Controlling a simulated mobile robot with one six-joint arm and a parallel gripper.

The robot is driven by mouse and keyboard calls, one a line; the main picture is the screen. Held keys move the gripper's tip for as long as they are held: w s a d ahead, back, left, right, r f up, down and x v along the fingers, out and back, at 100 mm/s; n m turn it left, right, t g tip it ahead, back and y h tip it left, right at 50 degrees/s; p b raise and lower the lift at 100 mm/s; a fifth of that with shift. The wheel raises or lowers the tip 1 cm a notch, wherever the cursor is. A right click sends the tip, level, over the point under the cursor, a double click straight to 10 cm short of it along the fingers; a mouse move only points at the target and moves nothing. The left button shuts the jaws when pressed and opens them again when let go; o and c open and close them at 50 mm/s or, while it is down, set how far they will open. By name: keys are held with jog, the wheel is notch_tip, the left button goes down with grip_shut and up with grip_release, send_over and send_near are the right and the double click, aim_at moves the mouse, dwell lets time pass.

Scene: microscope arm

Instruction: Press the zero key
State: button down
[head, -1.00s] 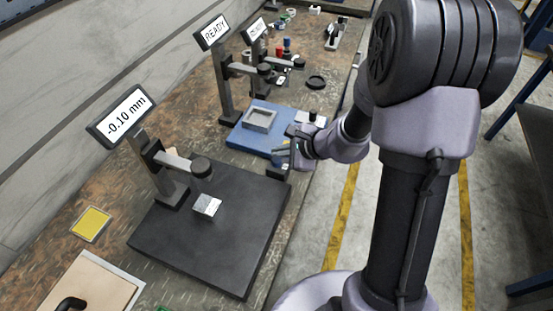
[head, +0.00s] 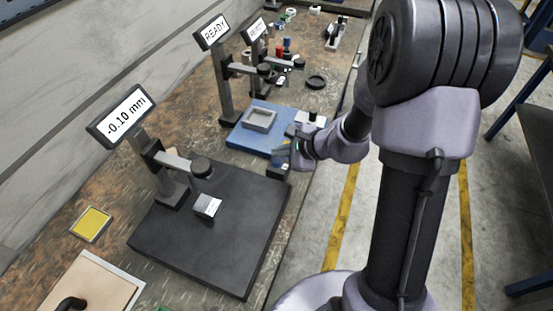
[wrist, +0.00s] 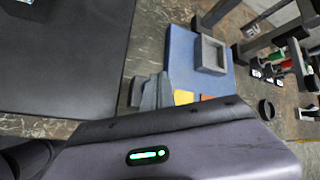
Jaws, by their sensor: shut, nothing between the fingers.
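A black gauge stand (head: 170,167) holds a display (head: 122,115) that reads -0.10 mm in the head view. Its dark base plate (head: 235,245) carries a small silver block (head: 207,206) below the round measuring head. My gripper (head: 283,156) is shut and empty, low over the far right corner of the base plate. In the wrist view my gripper (wrist: 152,92) is beside a small dark box (wrist: 136,90) and a yellow patch (wrist: 183,97) and orange patch (wrist: 207,98). I cannot tell which of these is the zero key, or whether the fingertips touch anything.
A blue base (head: 248,138) with a grey square tray (head: 260,119) stands beyond, under a second stand whose display (head: 212,32) reads READY. A yellow pad (head: 91,223) lies at the left. More small objects stand farther back on the bench.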

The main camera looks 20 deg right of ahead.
aim_at(279, 161)
jog(key=shift+f, duration=0.15)
jog(key=shift+f+b, duration=0.3)
jog(key=shift+b, duration=0.4)
jog(key=shift+f+b, duration=0.5)
jog(key=shift+b, duration=0.15)
dwell(0.3)
jog(key=shift+r, duration=0.1)
jog(key=shift+r+p, duration=0.65)
jog(key=shift+r, duration=0.2)
jog(key=shift+r, duration=0.1)
notch_tip(279, 161, up, 5)
jog(key=p, duration=0.3)
jog(key=shift+p, duration=0.4)
